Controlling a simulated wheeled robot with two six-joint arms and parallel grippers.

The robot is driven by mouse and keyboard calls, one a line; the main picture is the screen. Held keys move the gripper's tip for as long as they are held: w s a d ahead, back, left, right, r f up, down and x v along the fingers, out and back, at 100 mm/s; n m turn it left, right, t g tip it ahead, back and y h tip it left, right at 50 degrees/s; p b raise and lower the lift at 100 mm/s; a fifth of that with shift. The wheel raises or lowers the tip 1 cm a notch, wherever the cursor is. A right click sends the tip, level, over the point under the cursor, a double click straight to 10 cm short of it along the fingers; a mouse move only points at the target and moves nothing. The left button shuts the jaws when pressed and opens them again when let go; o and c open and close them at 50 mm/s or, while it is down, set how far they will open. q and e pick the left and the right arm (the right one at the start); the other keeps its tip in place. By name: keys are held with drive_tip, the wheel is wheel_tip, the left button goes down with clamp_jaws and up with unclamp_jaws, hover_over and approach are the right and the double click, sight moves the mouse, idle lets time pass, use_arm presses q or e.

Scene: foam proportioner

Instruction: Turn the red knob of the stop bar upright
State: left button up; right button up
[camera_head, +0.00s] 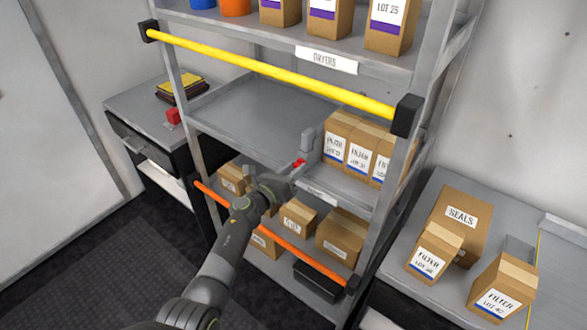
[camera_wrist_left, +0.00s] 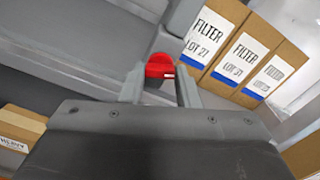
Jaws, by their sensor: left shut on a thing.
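The red knob (camera_head: 299,163) sits at the front of the middle shelf, by a grey upright piece (camera_head: 307,142) that I take to be part of the stop bar. In the left wrist view the red knob (camera_wrist_left: 160,67) shows between my finger ends, with a small pale mark on its right side. My left gripper (camera_head: 294,170) reaches in from the front and is shut on the knob; it also shows in the left wrist view (camera_wrist_left: 160,86). The fingers hide part of the knob, and I cannot tell its exact angle. My right gripper is out of view.
Filter boxes (camera_head: 357,148) stand right of the knob on the shelf. A yellow bar (camera_head: 270,70) crosses above and an orange bar (camera_head: 280,242) below, near my left arm. The shelf's left part (camera_head: 240,115) is bare. A side table (camera_head: 410,290) with boxes stands at right.

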use_arm(q)
drive_tip(key=shift+n, duration=1.2)
drive_tip(key=shift+p, duration=0.3)
drive_tip(key=o, duration=1)
drive_tip(key=shift+f, duration=0.1)
